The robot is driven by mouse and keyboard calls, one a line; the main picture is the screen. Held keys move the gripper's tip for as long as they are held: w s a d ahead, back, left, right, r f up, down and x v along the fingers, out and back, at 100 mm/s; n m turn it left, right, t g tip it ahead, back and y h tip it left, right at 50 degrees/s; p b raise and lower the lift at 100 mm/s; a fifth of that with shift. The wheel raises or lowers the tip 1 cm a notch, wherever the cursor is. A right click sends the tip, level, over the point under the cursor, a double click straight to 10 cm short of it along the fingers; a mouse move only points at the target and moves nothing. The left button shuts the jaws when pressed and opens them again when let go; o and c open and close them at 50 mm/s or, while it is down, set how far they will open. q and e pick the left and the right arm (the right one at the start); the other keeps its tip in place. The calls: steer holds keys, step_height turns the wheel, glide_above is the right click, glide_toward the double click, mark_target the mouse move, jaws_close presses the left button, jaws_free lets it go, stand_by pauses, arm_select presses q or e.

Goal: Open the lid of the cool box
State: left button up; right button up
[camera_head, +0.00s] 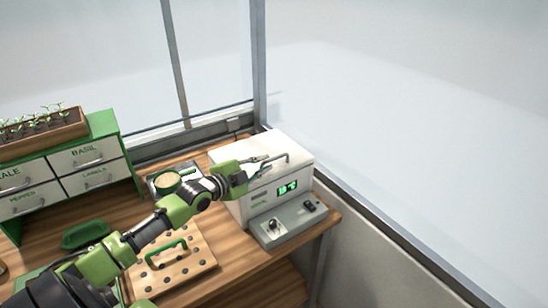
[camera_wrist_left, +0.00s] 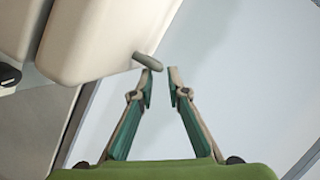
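The cool box (camera_head: 239,205) is a white box at the right end of the bench, with a green lit display on its front. Its pale lid (camera_head: 280,143) looks closed. A grey bar handle (camera_head: 284,156) stands on the lid. It also shows in the left wrist view as a rounded grey end (camera_wrist_left: 148,62). My left gripper (camera_head: 267,165) is over the lid beside the handle. In the left wrist view my left gripper (camera_wrist_left: 161,72) has its fingers apart with nothing between them; the handle end is close to the left fingertip. Contact is unclear. My right gripper is not in view.
A grey control panel (camera_head: 270,228) projects at the box's front. A board with a green handle (camera_head: 166,253), a green scoop-like item (camera_head: 86,233) and a tray with a bowl (camera_head: 167,183) lie left of it. Labelled drawers (camera_head: 88,155) stand far left. Window frames rise behind.

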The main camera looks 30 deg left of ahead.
mark_target(271, 161)
arm_select(q)
steer(key=shift+p+x, duration=0.3)
steer(key=shift+x, duration=2.65)
jaws_close()
